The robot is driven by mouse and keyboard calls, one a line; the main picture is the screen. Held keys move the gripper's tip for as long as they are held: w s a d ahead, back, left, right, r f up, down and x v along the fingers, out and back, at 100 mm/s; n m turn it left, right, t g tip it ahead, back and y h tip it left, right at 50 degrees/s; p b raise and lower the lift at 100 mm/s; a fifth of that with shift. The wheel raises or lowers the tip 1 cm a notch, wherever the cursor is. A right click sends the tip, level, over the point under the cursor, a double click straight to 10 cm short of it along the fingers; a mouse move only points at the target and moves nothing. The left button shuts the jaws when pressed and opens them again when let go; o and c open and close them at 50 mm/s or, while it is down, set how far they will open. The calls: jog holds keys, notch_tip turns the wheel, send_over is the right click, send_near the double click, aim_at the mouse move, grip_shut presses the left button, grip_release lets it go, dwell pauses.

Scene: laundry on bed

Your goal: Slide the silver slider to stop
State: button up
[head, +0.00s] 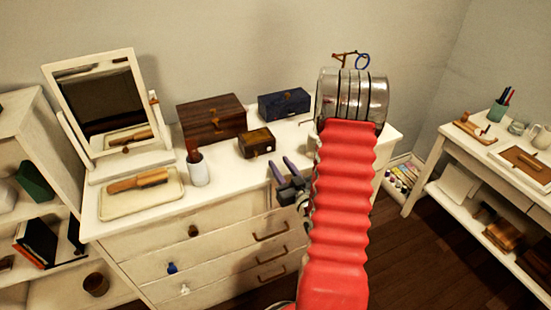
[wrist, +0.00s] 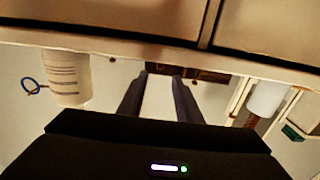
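My gripper (head: 282,166) is at the front edge of the white dresser (head: 235,205), its two dark fingers apart and empty. The wrist view also shows my gripper (wrist: 163,77) with a clear gap between its fingers. Small knob-like pieces sit on the dresser's left front: a brown one (head: 193,231), a blue one (head: 172,268) and a pale, silvery one (head: 185,289) lowest. The pale one may be the silver slider; it is too small to be sure. My gripper is above and right of it, well apart. I cannot make out a stop.
The dresser top holds a mirror (head: 100,95), a brush on a tray (head: 128,207), a white cup (head: 199,172), and brown (head: 211,117), small brown (head: 257,143) and blue (head: 284,104) boxes. Brass handles (head: 271,233) jut from the drawers. A side table (head: 437,155) stands right.

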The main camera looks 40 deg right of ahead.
jog(key=v, duration=0.6)
jog(key=shift+s, duration=0.35)
jog(key=shift+a, duration=0.1)
jog(key=s+d+f+m+g+y, duration=0.1)
jog(key=s+f+g, duration=0.35)
jog(key=f, duration=0.25)
jog(key=s+f+m+g, duration=0.1)
jog(key=s+f+g, duration=0.2)
jog(key=f+g, duration=0.4)
jog(key=s+a+r+n+y, duration=0.2)
jog(key=a+r, duration=1.4)
jog(key=s+a+r+n+y, duration=0.2)
jog(key=a+r+n, duration=0.1)
jog(key=a+r, duration=1.3)
jog(key=shift+s+r, duration=0.2)
jog(key=shift+r, duration=0.3)
